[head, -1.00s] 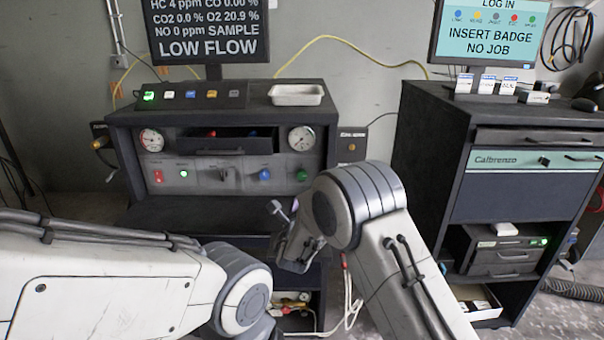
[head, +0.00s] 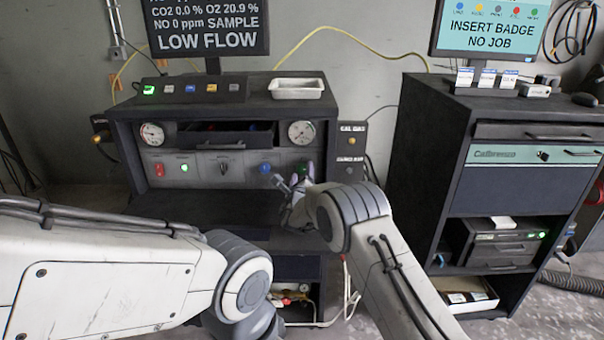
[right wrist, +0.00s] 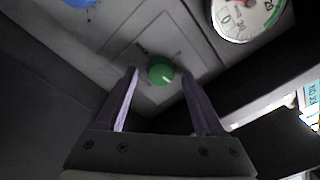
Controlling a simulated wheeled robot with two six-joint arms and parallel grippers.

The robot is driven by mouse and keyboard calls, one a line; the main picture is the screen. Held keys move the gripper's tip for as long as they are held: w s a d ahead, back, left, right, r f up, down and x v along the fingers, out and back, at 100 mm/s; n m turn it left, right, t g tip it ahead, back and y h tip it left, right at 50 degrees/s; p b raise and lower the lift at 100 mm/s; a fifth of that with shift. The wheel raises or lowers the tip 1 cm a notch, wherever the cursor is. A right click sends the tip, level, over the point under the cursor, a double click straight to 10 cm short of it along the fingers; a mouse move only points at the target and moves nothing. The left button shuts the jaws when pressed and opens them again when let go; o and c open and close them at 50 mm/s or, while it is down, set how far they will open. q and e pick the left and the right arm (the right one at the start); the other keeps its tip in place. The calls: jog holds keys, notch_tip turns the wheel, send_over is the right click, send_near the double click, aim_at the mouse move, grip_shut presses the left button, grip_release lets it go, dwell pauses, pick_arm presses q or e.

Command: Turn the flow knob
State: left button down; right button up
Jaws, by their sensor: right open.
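A round green knob (right wrist: 161,70) with a white pointer mark sits on the grey panel, between my open right fingertips (right wrist: 160,82) in the right wrist view and a little beyond them. I see no contact. In the head view the green knob (head: 305,171) is at the panel's right end, partly hidden by the right gripper (head: 290,182). A blue knob (head: 265,169), a black knob (head: 223,167) and a red knob (head: 159,169) are to its left. Labels are too small to read. The screen (head: 207,25) shows "LOW FLOW".
A round gauge (head: 301,133) is above the green knob; it also shows in the right wrist view (right wrist: 246,14). An open drawer (head: 226,137) juts out above the panel. A white tray (head: 297,88) is on top. A dark cabinet (head: 512,165) stands right.

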grip_shut()
jog(key=shift+f+m+b, duration=0.1)
jog(key=shift+m+b, duration=0.2)
jog(key=shift+b, duration=0.35)
jog(key=m+b, duration=0.2)
jog(key=b, duration=0.2)
jog(key=m+b, duration=0.3)
jog(key=b, duration=0.2)
jog(key=m+b, duration=0.2)
jog(key=b, duration=0.3)
jog(key=shift+a+f+m, duration=0.15)
jog(key=shift+f+m, duration=0.1)
jog(key=shift+m, duration=0.15)
jog(key=m+b, duration=0.2)
jog(key=b, duration=0.1)
jog(key=m+b, duration=0.2)
jog(key=b, duration=0.1)
jog(key=m+y+b, duration=0.1)
jog(key=m+b, duration=0.2)
jog(key=shift+r+g+b, duration=0.25)
jog(key=shift+g+b, duration=0.05)
jog(key=shift+b, duration=0.1)
jog(key=shift+r+m+b, duration=0.1)
jog(key=shift+m+b, duration=0.95)
jog(key=shift+m, duration=0.15)
jog(key=shift+r+m+b, duration=0.2)
jog(key=shift+m+b, duration=0.95)
jog(key=shift+m, duration=0.65)
